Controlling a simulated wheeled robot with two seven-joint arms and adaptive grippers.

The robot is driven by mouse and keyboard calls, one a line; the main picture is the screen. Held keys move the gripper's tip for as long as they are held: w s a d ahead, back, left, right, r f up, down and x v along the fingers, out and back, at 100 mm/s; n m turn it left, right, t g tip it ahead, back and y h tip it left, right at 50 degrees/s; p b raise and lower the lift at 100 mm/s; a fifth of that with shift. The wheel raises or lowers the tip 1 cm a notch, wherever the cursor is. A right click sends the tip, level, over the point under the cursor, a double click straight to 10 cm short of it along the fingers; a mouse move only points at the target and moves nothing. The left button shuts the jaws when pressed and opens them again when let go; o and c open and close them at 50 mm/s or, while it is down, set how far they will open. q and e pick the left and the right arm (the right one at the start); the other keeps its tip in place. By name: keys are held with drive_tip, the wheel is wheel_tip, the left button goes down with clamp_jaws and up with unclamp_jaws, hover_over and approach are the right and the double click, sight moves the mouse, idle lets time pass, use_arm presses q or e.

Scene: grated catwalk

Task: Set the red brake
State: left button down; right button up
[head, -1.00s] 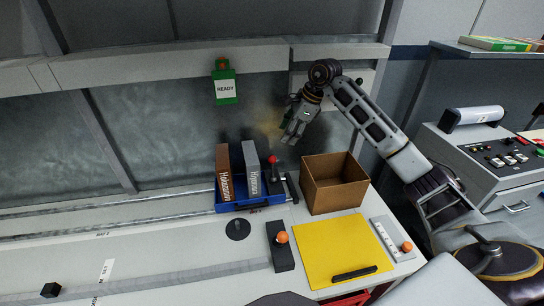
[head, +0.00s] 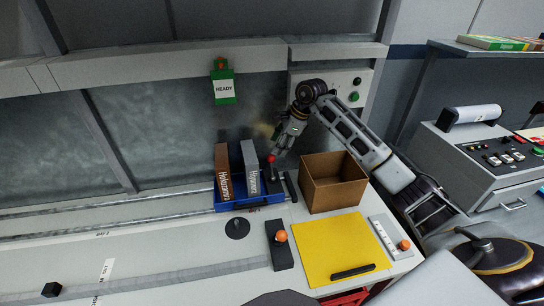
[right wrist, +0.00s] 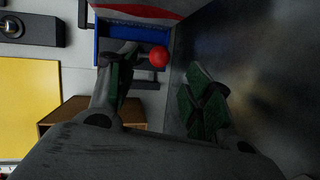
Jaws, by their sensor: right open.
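The red brake is a lever with a round red knob (head: 271,158) on a dark base, at the back of the bench beside the blue tray (head: 235,207). My right gripper (head: 279,151) is open, right at the knob and slightly above it in the head view. In the right wrist view the red knob (right wrist: 159,57) shows between the two spread green-padded fingers (right wrist: 162,66), nearer the left one. Whether a finger touches it I cannot tell. My left gripper is out of view.
An open brown box (head: 333,185) stands just right of the lever. Two binders stand in the blue tray. An orange-knobbed lever (head: 281,238) and a yellow mat (head: 330,245) lie nearer. A wall panel with a green button (head: 354,97) is behind my right arm.

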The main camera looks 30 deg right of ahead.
sight(272, 156)
drive_tip(key=x, duration=0.5)
drive_tip(key=shift+w+a+f, duration=0.1)
drive_tip(key=shift+a+f, duration=0.05)
drive_tip(key=shift+f, duration=0.05)
drive_tip(key=shift+p+x, duration=0.3)
drive_tip(key=shift+x, duration=0.6)
drive_tip(key=shift+c, duration=0.9)
drive_tip(key=c, duration=0.8)
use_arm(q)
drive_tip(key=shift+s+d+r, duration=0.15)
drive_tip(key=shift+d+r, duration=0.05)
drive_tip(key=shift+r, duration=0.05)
use_arm(e)
drive_tip(key=shift+c, duration=0.2)
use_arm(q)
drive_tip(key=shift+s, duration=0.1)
